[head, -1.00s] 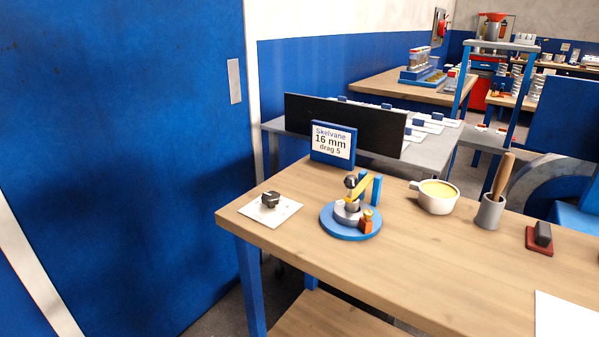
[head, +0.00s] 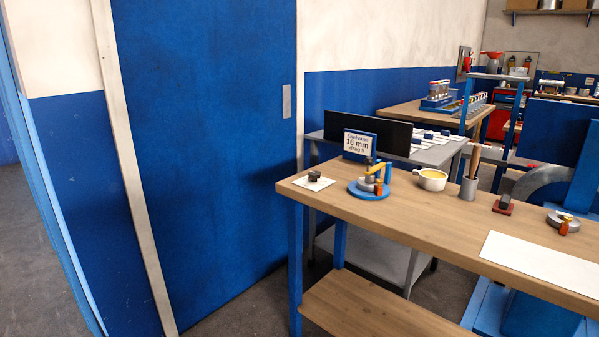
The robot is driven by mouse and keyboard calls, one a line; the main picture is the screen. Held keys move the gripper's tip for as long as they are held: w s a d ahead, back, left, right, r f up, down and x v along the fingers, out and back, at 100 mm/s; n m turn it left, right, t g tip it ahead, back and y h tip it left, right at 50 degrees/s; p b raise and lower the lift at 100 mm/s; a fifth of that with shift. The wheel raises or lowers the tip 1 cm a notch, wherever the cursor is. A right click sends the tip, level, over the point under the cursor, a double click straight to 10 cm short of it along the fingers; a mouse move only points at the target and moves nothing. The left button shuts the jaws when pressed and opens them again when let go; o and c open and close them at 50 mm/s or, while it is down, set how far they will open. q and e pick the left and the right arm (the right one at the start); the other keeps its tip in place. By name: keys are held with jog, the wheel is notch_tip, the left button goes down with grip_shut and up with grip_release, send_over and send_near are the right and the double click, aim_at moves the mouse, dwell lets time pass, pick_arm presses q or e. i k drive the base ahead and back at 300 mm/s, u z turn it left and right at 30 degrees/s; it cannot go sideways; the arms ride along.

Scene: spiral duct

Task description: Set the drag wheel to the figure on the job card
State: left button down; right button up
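The job card (head: 359,143) stands upright in a blue holder at the back of the wooden bench. It reads "16 mm" and "drag 5", with a name line above that is hard to read now. In front of it a small device with a round blue base (head: 369,191) sits on the bench. It carries a yellow arm, grey parts and an orange piece. A small dark knob-like part (head: 315,176) rests on a white square to its left. I cannot tell which part is the drag wheel, and no setting is legible. Neither of my grippers is in view.
A blue door (head: 215,150) fills the left; grey floor lies below.

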aim_at(313, 175)
jog(key=u, duration=0.7)
jog(key=i, duration=0.65)
jog(key=u, duration=0.5)
jog(key=i, duration=0.75)
jog(key=z, duration=0.45)
